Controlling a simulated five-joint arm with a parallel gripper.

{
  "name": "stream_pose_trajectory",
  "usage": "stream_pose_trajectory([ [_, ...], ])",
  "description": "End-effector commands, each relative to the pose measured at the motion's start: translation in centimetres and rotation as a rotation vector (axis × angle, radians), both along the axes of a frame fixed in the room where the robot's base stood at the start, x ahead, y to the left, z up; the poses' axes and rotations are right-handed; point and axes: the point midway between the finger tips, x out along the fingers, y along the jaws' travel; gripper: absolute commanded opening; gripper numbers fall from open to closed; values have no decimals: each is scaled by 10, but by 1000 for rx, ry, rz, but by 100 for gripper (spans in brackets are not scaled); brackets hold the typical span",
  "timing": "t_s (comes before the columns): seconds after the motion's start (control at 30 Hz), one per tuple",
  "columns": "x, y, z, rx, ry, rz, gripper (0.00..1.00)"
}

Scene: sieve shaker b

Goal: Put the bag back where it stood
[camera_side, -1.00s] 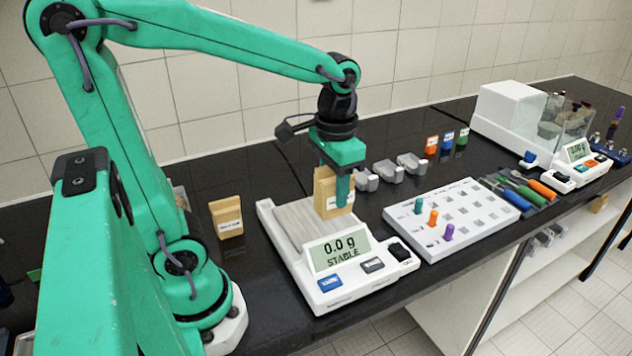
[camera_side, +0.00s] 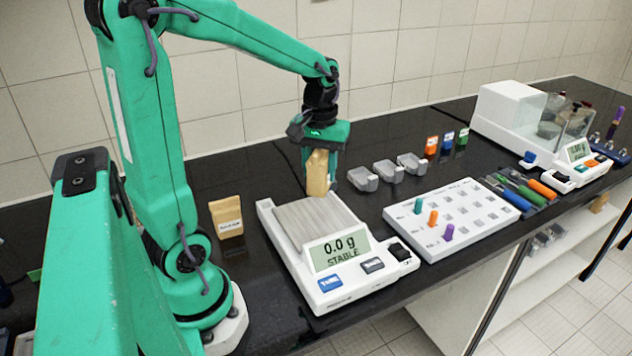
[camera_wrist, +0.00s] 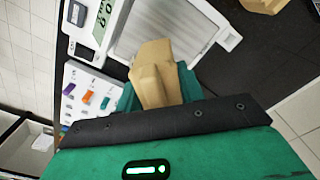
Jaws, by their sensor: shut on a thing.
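A tan paper bag (camera_side: 317,173) is in my gripper (camera_side: 320,172), held above the counter behind the scale's back right corner. In the wrist view the same bag (camera_wrist: 155,75) is between the green fingers. A second tan bag with a white label (camera_side: 227,217) stands upright on the counter left of the scale. The scale (camera_side: 332,262) has a bare ribbed pan (camera_side: 307,219) and its display reads 0.0 g, STABLE. The scale's pan also shows in the wrist view (camera_wrist: 190,20).
Several grey weighing boats (camera_side: 387,171) lie right of my gripper. A white rack with coloured pegs (camera_side: 465,215) stands right of the scale. Orange, blue and green vials (camera_side: 447,143) stand farther back. Dark counter is clear between the standing bag and the back wall.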

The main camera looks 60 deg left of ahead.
Motion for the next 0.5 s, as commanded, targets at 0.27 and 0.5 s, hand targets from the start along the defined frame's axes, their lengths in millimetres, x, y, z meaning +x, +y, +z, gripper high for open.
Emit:
stream_pose_trajectory([
  [0.27, -5, 65, -20, -1, 1, 397, 7],
  [0.5, -15, 109, -34, 0, 0, 669, 7],
])
